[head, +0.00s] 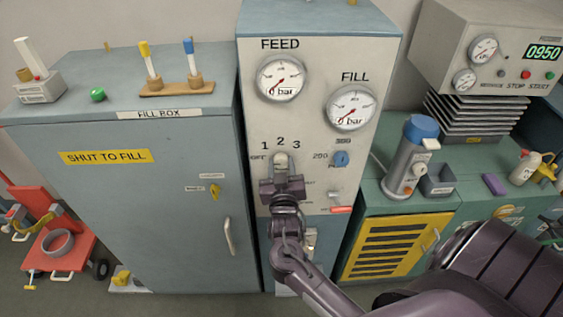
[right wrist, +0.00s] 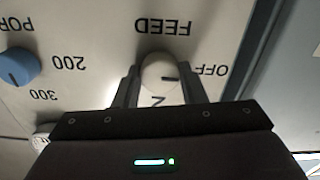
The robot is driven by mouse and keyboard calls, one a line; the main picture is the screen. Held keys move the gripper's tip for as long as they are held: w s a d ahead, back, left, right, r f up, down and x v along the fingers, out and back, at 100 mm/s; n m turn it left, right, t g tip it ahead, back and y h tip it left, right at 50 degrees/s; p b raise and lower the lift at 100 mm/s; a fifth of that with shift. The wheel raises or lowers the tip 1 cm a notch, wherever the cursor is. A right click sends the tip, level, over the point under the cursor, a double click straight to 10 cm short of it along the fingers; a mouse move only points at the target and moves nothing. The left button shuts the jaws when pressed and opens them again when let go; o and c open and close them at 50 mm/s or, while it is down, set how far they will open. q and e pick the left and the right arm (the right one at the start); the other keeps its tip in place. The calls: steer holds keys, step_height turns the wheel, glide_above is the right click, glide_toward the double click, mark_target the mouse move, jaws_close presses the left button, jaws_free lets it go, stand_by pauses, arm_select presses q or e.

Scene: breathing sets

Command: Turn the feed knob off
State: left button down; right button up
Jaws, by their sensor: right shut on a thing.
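The feed knob (head: 281,160) is a pale round knob on the front of the grey panel, under the labels 1, 2, 3 and beside OFF. My right gripper (head: 281,178) is shut on it, and its fingers hide part of it in the head view. The right wrist view is upside down and shows the knob (right wrist: 161,72) between the two fingers. A short dark mark on the knob's face lies toward the OFF label (right wrist: 210,70). The FEED gauge (head: 281,79) reads 0 bar. My left gripper is not in view.
The FILL gauge (head: 351,107) and a blue knob (head: 341,158) are on the same panel, right of the feed knob. The fill box (head: 130,200) stands close at left. A bench (head: 445,180) with a blue-topped device (head: 412,158) stands at right.

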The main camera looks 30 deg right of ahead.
steer(key=shift+f+n, duration=0.25)
steer(key=shift+n, duration=0.15)
steer(key=o, duration=0.7)
steer(key=shift+o, duration=1.4)
steer(key=shift+r, duration=0.15)
steer(key=shift+s, duration=0.1)
steer(key=b+v, duration=0.2)
steer(key=v, duration=0.5)
steer(key=shift+s+a, duration=0.2)
steer(key=shift+s, duration=0.1)
